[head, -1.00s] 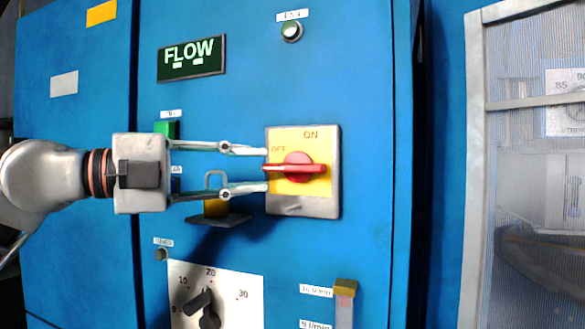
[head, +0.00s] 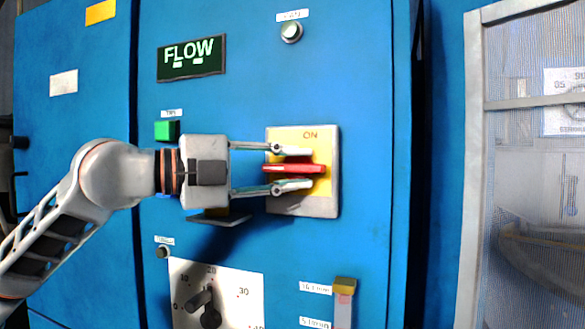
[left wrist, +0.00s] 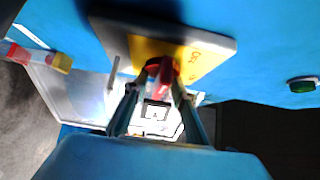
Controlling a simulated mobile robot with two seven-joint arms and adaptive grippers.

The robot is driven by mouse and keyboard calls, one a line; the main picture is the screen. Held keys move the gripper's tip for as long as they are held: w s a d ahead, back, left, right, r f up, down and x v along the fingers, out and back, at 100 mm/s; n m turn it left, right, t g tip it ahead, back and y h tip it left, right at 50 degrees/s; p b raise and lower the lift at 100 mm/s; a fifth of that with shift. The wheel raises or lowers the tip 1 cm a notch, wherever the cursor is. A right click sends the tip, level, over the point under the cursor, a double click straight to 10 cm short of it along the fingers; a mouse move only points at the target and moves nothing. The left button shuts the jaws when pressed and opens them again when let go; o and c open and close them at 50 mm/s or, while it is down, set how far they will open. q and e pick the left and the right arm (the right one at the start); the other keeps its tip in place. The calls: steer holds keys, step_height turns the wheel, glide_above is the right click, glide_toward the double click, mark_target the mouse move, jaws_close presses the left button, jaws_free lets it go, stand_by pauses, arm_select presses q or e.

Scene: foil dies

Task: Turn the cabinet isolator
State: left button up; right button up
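The cabinet isolator is a red handle (head: 294,169) on a yellow plate (head: 322,180) with a grey surround, on the blue cabinet front. The handle lies level, and "ON" is printed above it. My left gripper (head: 304,168) is at the isolator with one finger above the handle and one below. The fingers are apart, with a narrow gap to the handle visible on each side. In the left wrist view the red handle (left wrist: 166,70) shows between the fingers, in front of the yellow plate (left wrist: 150,48). My right gripper is not in view.
A dark FLOW display (head: 191,58), a green button (head: 166,131) and a dial (head: 208,308) are on the same panel. A lever with a yellow end (head: 345,285) is below right. A mesh-covered frame (head: 474,160) stands at the right.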

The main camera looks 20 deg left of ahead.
arm_select(q)
jaws_close()
